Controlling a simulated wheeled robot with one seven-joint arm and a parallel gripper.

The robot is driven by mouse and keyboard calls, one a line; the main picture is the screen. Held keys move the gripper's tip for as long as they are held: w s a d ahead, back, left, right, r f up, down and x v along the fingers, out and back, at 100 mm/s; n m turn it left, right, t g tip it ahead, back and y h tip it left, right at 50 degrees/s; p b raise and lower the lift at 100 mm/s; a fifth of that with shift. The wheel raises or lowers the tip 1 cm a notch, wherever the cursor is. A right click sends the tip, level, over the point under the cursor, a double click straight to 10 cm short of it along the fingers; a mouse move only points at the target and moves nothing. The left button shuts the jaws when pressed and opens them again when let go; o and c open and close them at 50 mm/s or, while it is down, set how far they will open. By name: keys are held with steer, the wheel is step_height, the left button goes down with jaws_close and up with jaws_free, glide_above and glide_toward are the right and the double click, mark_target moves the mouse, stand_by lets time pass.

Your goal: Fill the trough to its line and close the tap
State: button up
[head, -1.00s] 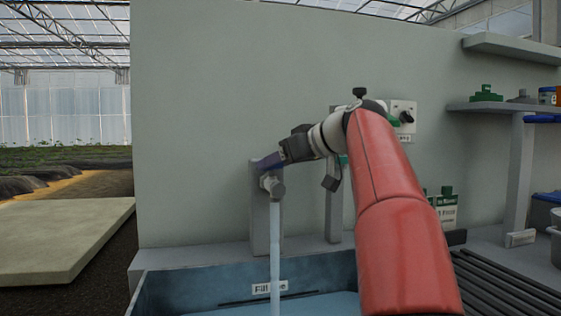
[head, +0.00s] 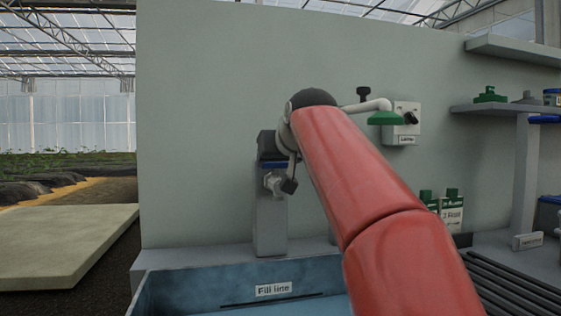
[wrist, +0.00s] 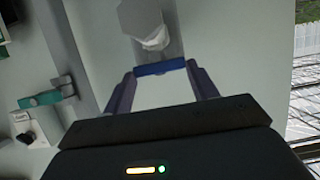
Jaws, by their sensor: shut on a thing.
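The tap stands on a grey post (head: 270,225) behind the trough, and its grey spout (head: 273,184) has no water stream below it. In the wrist view, the tap's blue handle (wrist: 160,68) lies crosswise between the two fingers of my gripper (wrist: 161,75), which is shut on it. In the head view, my red arm and wrist hide most of the gripper and the handle. The blue trough (head: 200,284) is at the bottom. Its "Fill line" label (head: 273,289) sits on the back wall, above a dark line. Water appears near this line; the exact level is hard to tell.
A green fitting on a white pipe (head: 387,118) and a wall box with a black knob (head: 403,125) are right of my wrist. Green-capped containers (head: 450,205) stand at the back right. Shelves (head: 500,107) hold small items. A dark slatted rack (head: 515,290) is at lower right.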

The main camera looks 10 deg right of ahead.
steer(key=shift+a+m+h, duration=0.1)
steer(key=shift+m+h, duration=0.2)
steer(key=o, duration=1)
steer(key=v, duration=0.8)
steer(key=shift+b, duration=0.3)
steer(key=shift+w, duration=0.1)
